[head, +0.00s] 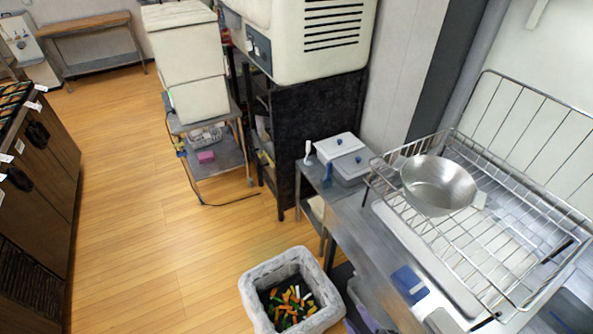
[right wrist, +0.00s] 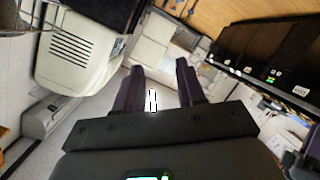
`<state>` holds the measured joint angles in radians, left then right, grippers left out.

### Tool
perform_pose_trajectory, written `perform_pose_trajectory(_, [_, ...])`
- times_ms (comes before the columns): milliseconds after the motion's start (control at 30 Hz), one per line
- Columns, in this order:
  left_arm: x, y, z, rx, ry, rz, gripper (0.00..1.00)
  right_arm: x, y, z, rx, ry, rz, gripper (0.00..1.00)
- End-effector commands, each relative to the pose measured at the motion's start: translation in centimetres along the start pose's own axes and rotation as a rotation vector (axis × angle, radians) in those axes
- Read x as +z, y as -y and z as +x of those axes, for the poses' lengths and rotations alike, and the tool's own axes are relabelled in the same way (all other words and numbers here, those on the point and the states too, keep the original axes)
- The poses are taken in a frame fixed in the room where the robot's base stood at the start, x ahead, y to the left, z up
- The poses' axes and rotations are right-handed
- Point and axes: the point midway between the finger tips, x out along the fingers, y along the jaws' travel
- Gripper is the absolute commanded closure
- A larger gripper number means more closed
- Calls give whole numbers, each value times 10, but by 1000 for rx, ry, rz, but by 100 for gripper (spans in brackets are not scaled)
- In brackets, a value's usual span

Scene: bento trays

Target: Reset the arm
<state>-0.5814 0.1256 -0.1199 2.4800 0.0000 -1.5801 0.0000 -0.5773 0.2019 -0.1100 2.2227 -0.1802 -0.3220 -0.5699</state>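My right gripper (right wrist: 159,68) shows in the right wrist view with its two dark fingers spread apart. Nothing is held between the fingers, and background shows through the gap. It points out into the room, away from any surface within reach. In the head view I cannot clearly make out either gripper.
A metal bowl (head: 438,184) sits in a wire rack (head: 500,240) on the counter at right. A lined bin (head: 262,318) with colourful scraps stands on the floor. A dark counter (head: 40,190) is at left. The wooden floor (head: 150,220) between is clear.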

Motion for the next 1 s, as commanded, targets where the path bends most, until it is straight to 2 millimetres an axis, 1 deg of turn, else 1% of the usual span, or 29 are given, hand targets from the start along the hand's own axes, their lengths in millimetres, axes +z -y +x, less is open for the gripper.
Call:
perform_pose_trajectory(33, [0,0,2,1,-1,-1,57,0,-3,-3,-11,75,73,61])
perform_pose_trajectory(133, [0,-1,2,4,-1,-5,57,7,-5,-15,-50,243,219,61])
perform_pose_trajectory(267, [0,-2,2,7,-2,-9,57,20,-2,-41,-100,459,389,61])
perform_pose_trajectory(467, [-1,-2,2,8,-3,-10,57,42,14,-84,-161,758,585,61])
perform_pose_trajectory(633, [-1,-2,2,7,-3,-9,57,62,38,-119,-187,1012,743,61])
perform_pose_trajectory(667, [-5,-2,-13,7,-1,-9,57,49,26,-122,-178,1002,751,61])
perform_pose_trajectory(700, [-8,-1,-23,7,5,-8,57,39,18,-125,-179,998,747,61])
perform_pose_trajectory(767, [-12,0,-37,5,5,-7,57,29,10,-129,-180,997,745,61])
perform_pose_trajectory(867, [-22,2,-65,3,-4,-3,57,10,-6,-136,-181,997,743,61])
perform_pose_trajectory(967, [-31,4,-94,0,-5,0,57,-12,-24,-145,-181,996,742,61])
perform_pose_trajectory(1000, [-35,4,-106,-1,-5,1,57,-22,-32,-148,-181,996,742,61])
